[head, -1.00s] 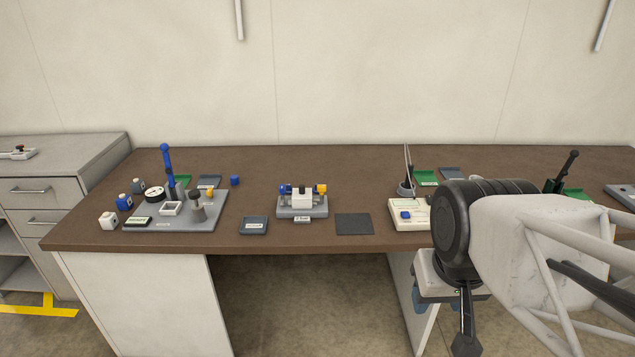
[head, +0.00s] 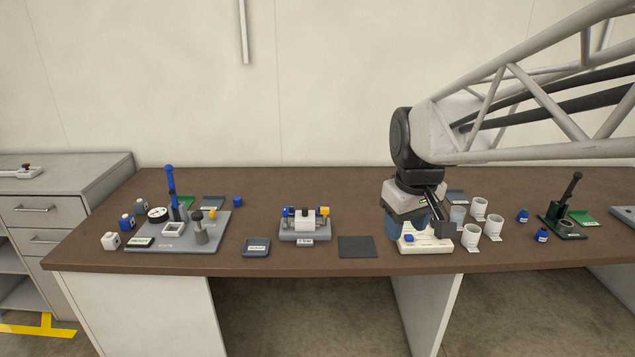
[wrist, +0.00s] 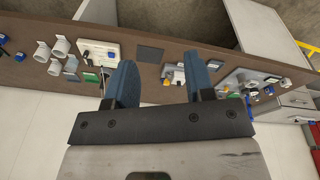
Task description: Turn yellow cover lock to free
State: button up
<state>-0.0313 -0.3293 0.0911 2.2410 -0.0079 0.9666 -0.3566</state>
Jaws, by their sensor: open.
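A grey fixture (head: 305,236) with a white block (head: 304,222) stands mid-table, with a blue knob (head: 287,211) on its left and a yellow knob (head: 324,212) on its right. Another small yellow part (head: 212,214) is on the grey plate at the left. I cannot tell which yellow part is the cover lock. My gripper (wrist: 162,82) is open and empty, its blue fingers apart.
A white box with a blue button (head: 425,244) stands below my wrist. White cups (head: 478,208) and a green-based stand (head: 563,230) are to its right. The grey plate (head: 175,240) at left carries several parts. A dark mat (head: 357,246) lies clear beside the fixture.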

jog(key=w+a+n, duration=0.2)
jog(key=w+n, duration=0.1)
jog(key=w, duration=1)
jog(key=n+g, duration=0.2)
jog(key=n, duration=0.9)
send_over(325, 208)
notch_tip(325, 208, down, 20)
jog(key=shift+f, duration=0.1)
jog(key=shift+f, duration=0.1)
jog(key=shift+f, duration=3.8)
